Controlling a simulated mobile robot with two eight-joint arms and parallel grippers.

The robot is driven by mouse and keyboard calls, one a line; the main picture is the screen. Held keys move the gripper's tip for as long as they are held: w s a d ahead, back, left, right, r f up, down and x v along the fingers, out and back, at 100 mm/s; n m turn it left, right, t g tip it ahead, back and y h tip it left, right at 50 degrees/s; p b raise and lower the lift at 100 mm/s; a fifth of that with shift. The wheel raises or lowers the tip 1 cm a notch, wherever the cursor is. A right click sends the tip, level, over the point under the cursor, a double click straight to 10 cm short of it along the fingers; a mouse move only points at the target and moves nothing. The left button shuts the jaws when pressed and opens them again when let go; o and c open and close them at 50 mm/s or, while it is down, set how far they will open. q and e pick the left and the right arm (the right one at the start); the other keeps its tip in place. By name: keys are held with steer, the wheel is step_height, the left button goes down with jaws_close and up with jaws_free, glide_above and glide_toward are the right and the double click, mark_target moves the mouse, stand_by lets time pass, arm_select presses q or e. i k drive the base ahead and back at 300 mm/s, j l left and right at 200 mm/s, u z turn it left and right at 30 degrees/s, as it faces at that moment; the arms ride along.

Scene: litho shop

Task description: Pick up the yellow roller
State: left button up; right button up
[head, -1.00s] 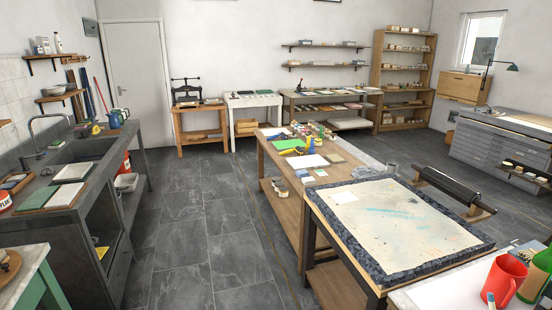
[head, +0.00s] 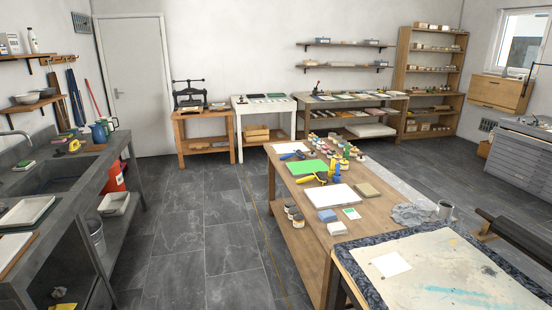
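What looks like the yellow roller (head: 322,177) lies on the long wooden worktable (head: 300,212), between a green sheet and a white sheet. It shows yellow and dark parts, but it is small and its exact shape is hard to tell. A yellow upright item stands close to its right. Neither of my grippers is in view.
The worktable holds a green sheet (head: 307,166), a white sheet (head: 333,197), a blue block (head: 327,215) and several small jars. The sink counter (head: 88,163) runs along the left. The floor (head: 205,235) between is clear.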

mark_target(302, 181)
steer(key=i, duration=1.65)
steer(key=i+z, duration=0.1)
steer(key=i, duration=0.7)
steer(key=i+j+z, duration=0.15)
steer(key=i, duration=0.65)
steer(key=i+j+z, duration=0.3)
steer(key=i, duration=0.15)
steer(key=i+j+z, duration=0.15)
steer(key=i+z, duration=0.15)
steer(key=i, duration=0.1)
